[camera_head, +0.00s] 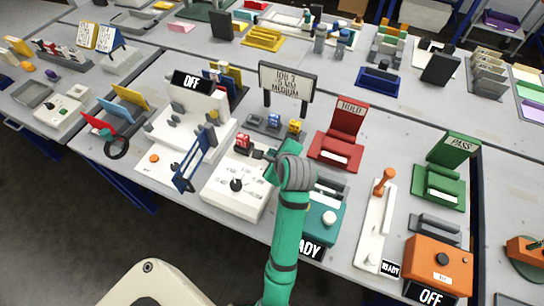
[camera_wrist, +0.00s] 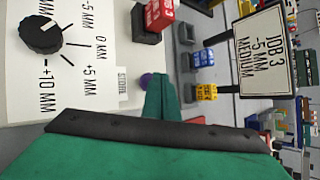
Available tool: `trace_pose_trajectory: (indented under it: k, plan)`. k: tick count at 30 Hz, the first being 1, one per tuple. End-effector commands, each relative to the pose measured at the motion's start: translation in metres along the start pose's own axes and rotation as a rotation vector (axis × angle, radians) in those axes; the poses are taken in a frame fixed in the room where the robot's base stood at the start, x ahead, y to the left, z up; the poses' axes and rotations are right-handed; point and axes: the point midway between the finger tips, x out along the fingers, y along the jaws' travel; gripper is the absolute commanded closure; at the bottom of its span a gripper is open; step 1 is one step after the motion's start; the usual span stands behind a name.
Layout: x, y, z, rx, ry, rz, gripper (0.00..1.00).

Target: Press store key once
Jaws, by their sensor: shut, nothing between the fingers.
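The white plotter panel (camera_head: 232,200) stands on the table in front of my arm, with a black dial (camera_head: 237,184) on it. In the wrist view the dial (camera_wrist: 42,35) is at the upper left, among offset marks such as +5 MM and +10 MM. A small label (camera_wrist: 122,86), apparently reading STORE, lies beside a purple round key (camera_wrist: 147,79). My gripper (camera_wrist: 161,80) is shut and empty, its tip right beside the purple key and partly covering it. Whether they touch I cannot tell. In the head view my gripper (camera_head: 268,153) is over the panel's far right edge, and the key is hidden.
A job sign (camera_head: 287,80) reading JOB 3, -5 MM, MEDIUM stands behind. Red (camera_wrist: 160,14), blue (camera_wrist: 203,57) and yellow (camera_wrist: 206,92) blocks sit close to my gripper. A blue frame (camera_head: 194,160) rises left of the panel; a red HOLD stand (camera_head: 348,120) is right.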

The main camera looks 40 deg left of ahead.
Motion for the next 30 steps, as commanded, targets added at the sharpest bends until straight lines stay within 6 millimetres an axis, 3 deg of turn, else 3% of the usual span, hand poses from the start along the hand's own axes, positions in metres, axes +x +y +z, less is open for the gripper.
trace_pose_trajectory:
  k: [30]
  plan:
    - [0.0053,0.0032,-0.0070,0.004,0.004,-0.001,1.00]
